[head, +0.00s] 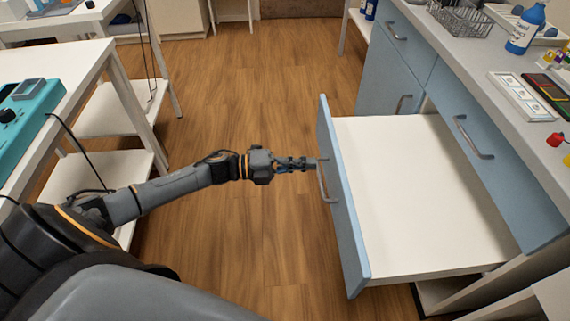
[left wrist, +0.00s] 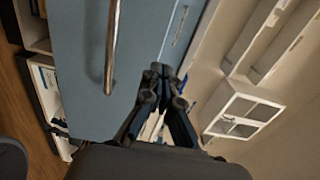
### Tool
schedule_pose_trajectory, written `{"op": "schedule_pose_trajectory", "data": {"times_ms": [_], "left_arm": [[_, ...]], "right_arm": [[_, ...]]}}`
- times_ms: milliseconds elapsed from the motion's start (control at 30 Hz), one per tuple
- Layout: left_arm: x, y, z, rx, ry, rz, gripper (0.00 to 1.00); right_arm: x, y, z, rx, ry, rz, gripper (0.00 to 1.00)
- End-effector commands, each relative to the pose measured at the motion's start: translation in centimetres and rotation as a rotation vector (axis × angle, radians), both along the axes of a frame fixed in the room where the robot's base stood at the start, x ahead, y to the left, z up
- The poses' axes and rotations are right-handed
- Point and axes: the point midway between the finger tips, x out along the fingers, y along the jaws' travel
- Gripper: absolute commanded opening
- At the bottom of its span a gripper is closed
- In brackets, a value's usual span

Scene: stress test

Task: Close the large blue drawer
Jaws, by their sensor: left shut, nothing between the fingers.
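The large blue drawer (head: 430,190) stands pulled far out of the cabinet on the right in the head view. Its inside is white and looks empty. Its blue front (head: 342,205) carries a curved metal handle (head: 327,180). My left gripper (head: 308,163) is shut and empty, with its tips at the drawer front near the upper end of the handle; I cannot tell whether they touch. In the left wrist view, the shut fingers (left wrist: 160,72) show before the blue front (left wrist: 80,60), beside the handle (left wrist: 112,45). My right gripper is not in view.
Another blue drawer (head: 470,150) above is shut. The countertop (head: 455,50) holds a wire basket (head: 461,18), a blue bottle (head: 525,28) and paint trays. A white table (head: 75,70) with a teal device (head: 25,108) stands left. The wooden floor (head: 240,80) between is clear.

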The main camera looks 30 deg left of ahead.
Motion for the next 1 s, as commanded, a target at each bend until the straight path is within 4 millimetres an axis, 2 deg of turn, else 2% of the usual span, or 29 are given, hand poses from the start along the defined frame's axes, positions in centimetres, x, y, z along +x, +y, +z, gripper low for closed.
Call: {"op": "schedule_pose_trajectory", "data": {"times_ms": [100,300,833,1000], "left_arm": [[1.3,-1.9,0.1,-0.002,-0.002,0.0,0.0],[2.6,-3.7,0.0,-0.001,0.001,0.002,0.0],[2.9,-4.3,-0.1,-0.001,0.002,0.002,0.0],[3.8,-5.6,0.0,-0.002,-0.002,0.0,0.0]], "right_arm": [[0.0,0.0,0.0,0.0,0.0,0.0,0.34],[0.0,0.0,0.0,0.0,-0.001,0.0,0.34],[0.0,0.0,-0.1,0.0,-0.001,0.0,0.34],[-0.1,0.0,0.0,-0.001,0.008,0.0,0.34]]}}
